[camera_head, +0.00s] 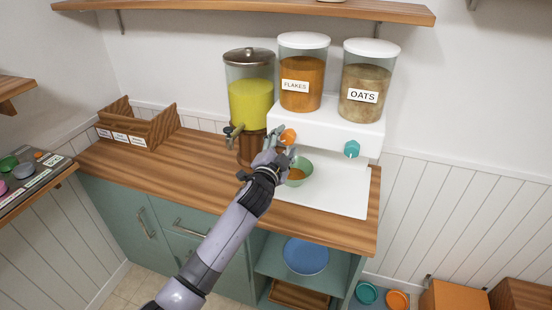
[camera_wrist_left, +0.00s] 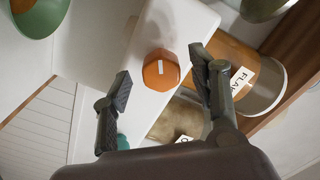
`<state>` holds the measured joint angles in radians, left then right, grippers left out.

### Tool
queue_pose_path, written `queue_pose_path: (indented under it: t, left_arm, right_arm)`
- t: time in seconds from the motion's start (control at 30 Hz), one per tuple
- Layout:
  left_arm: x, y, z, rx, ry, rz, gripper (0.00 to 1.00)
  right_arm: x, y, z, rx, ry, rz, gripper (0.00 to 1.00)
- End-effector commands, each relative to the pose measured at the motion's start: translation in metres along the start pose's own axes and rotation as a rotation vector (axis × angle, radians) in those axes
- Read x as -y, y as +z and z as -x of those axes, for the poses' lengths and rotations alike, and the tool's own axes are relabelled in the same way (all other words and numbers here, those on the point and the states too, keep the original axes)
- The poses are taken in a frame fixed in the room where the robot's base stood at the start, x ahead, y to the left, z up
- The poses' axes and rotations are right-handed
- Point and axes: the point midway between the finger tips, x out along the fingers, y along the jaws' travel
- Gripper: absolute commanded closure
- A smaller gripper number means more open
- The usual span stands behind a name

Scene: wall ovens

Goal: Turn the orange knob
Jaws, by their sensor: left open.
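The orange knob (camera_head: 288,135) is on the white front of the cereal dispenser (camera_head: 335,133), below the flakes container (camera_head: 301,80). In the left wrist view the orange knob (camera_wrist_left: 161,69) has a small white mark and lies between the two fingers, a little beyond their tips. My left gripper (camera_head: 279,142) is open at the knob; its fingers show spread and empty in the left wrist view (camera_wrist_left: 160,80). I see no contact with the knob. In the head view the gripper partly covers the area beside the knob. My right gripper is not in view.
A teal knob (camera_head: 352,149) is to the right, under the oats container (camera_head: 366,85). A green bowl (camera_head: 303,172) with some flakes stands below the orange knob. A yellow drink dispenser (camera_head: 250,103) stands close on the left.

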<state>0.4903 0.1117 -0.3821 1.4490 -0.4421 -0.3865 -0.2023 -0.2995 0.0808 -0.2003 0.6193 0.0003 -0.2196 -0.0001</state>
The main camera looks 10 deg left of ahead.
Motion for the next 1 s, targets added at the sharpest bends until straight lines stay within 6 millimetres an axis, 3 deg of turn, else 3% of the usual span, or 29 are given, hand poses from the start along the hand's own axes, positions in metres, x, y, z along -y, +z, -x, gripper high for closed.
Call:
queue_pose_path:
  t: [0.3,0.5,1.0]
  left_arm:
    - [-0.001,0.000,0.060,-0.001,0.002,0.000,0.45]
    - [-0.001,0.000,0.084,-0.001,0.001,0.000,0.45]
    - [0.001,0.004,0.092,0.002,-0.002,0.014,0.45]
  right_arm:
    - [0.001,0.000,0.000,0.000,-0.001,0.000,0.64]
    - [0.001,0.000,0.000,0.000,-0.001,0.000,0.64]
    - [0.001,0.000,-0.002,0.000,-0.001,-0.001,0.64]
